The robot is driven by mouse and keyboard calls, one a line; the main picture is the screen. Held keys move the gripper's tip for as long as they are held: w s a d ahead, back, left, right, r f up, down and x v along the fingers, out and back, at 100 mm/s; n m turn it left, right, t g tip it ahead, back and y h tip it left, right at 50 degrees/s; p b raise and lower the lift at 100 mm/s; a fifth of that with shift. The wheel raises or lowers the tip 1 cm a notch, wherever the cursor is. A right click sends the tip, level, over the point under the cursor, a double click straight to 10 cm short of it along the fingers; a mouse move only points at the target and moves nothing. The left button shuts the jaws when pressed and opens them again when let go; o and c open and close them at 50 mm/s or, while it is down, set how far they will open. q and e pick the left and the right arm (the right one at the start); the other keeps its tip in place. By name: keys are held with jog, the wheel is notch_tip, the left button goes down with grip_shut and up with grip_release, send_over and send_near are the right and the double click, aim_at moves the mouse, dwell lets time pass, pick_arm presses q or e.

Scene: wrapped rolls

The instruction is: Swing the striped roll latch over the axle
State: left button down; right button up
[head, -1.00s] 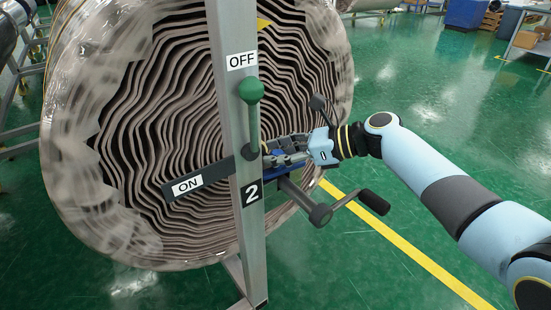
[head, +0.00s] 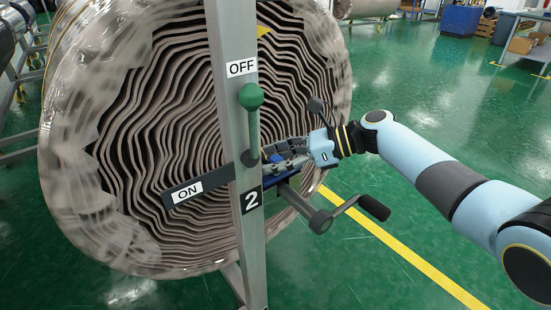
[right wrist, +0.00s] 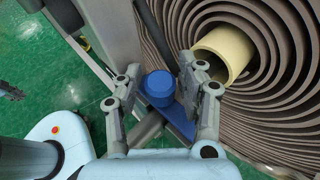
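My right gripper (head: 272,156) is beside the metal post, in front of the big wrapped roll (head: 150,130). In the right wrist view its two fingers (right wrist: 160,68) are apart, with a blue round knob (right wrist: 158,86) between them. I cannot tell whether either finger touches the knob. A blue bar (right wrist: 180,122) runs from beside the knob and also shows under the gripper in the head view. I see no clear stripes on it. The cream core tube (right wrist: 224,52) of the roll is right of the fingers.
The metal post (head: 234,110) carries OFF, ON and 2 labels. A green-knobbed lever (head: 251,97) stands upright on it. A crank handle (head: 374,208) sticks out below my gripper. The green floor (head: 440,100) at right is open, with a yellow line.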

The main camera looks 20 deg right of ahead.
jog(key=shift+d, duration=0.1)
jog(key=v, duration=1.2)
jog(key=shift+s, duration=0.1)
